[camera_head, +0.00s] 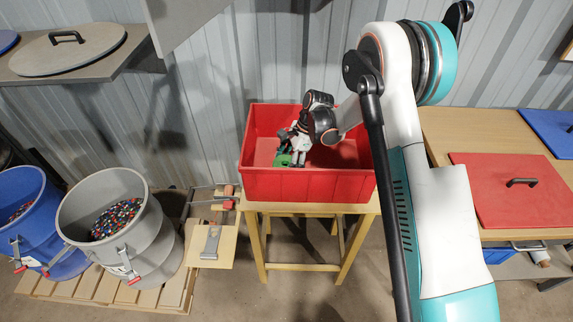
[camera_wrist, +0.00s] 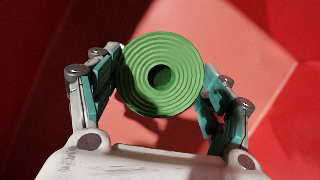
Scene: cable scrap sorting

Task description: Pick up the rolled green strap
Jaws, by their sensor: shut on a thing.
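The rolled green strap (camera_wrist: 180,84) is a flat green coil with a dark hole at its middle, seen face-on in the wrist view. My gripper (camera_wrist: 160,85) is shut on it, with one finger at each side of the roll. In the head view, my gripper (camera_head: 287,157) reaches down inside the red crate (camera_head: 308,187), and a bit of the green strap (camera_head: 282,160) shows at its fingers. Whether the strap touches the crate floor cannot be told.
The crate stands on a wooden stand (camera_head: 345,240) by the metal wall. To the left are a grey drum (camera_head: 112,235) and a blue drum (camera_head: 28,225) with coloured bits. A red lid (camera_head: 508,190) lies on the right table (camera_head: 455,130).

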